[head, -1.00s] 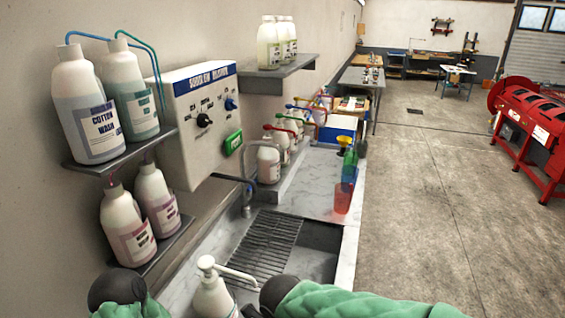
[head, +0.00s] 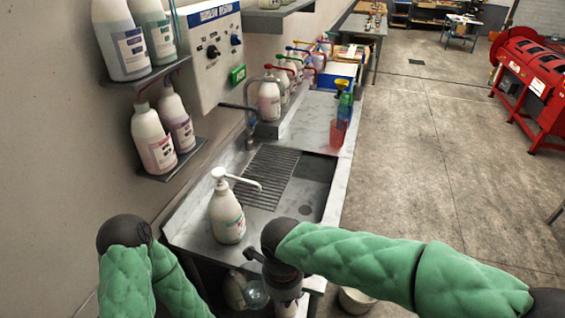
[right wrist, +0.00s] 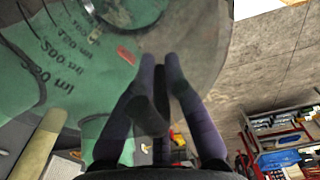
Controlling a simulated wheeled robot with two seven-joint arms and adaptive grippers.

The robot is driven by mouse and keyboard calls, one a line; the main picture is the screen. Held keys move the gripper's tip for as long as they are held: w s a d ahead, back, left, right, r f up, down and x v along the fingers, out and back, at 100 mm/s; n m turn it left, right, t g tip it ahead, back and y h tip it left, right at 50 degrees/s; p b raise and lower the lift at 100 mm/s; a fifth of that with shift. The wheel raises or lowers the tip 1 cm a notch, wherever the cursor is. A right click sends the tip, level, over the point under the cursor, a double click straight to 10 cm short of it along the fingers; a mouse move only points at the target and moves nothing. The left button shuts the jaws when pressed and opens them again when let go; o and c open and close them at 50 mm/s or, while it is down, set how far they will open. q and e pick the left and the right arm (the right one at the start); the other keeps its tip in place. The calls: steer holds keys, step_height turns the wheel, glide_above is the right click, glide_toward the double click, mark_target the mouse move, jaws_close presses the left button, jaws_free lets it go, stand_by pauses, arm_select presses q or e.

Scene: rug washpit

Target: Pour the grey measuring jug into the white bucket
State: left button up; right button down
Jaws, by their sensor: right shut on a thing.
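The grey measuring jug (right wrist: 70,50) is see-through and fills the upper left of the right wrist view, with its ml marks upside down and green showing through it. My right gripper (right wrist: 160,75) is shut on the jug; the exact contact is hard to see. In the head view my right wrist hangs down in front of the sink, and the jug cannot be made out clearly there. A pale round vessel (head: 355,303), likely the white bucket, is partly hidden behind my right arm, low beside the sink. My left gripper is out of view.
A white pump bottle (head: 227,215) stands at the near edge of the sink (head: 310,190). A red cup (head: 337,132) and a green bottle stand on the counter. Shelves with bottles (head: 155,135) line the left wall. Open floor (head: 440,200) lies to the right.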

steer(key=shift+d+f, duration=0.1)
steer(key=w+d+f+n+b, duration=0.2)
steer(key=w+d+f+n, duration=0.4)
steer(key=d+f+n, duration=0.3)
steer(key=w+d+f+n+b, duration=0.3)
steer(key=w+d+f+n, duration=0.3)
steer(key=d+f+n, duration=0.3)
steer(key=shift+w+f+n+b, duration=0.4)
steer(key=shift+f+n, duration=0.2)
steer(key=shift+f, duration=1)
